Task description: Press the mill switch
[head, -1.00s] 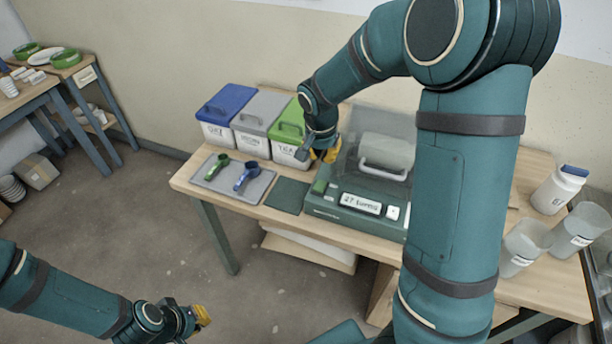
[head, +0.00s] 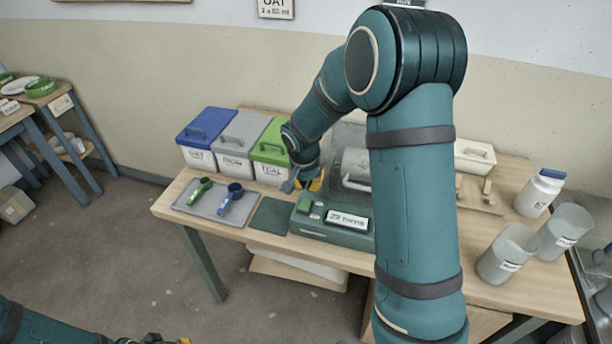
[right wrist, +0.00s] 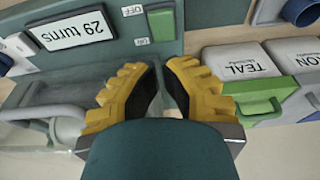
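The mill has a green base (head: 335,236) with a display reading "29 turns" in the right wrist view (right wrist: 72,33). Its green switch (right wrist: 161,22) sits beside small OFF and ON labels; which way it is set I cannot tell. The switch also shows in the head view (head: 305,205). My right gripper (right wrist: 161,67) has its yellow fingers together and empty, apart from the switch in the picture. In the head view it is behind the mill's front, partly hidden by my arm. My left gripper (head: 165,340) is cut off at the bottom edge.
Blue-, grey- and green-lidded (head: 270,147) buckets stand left of the mill. A grey tray (head: 216,211) holds green and blue scoops. A dark green mat (head: 270,217) lies beside the mill. A white jar (head: 538,193) and clear beakers (head: 508,253) stand at right.

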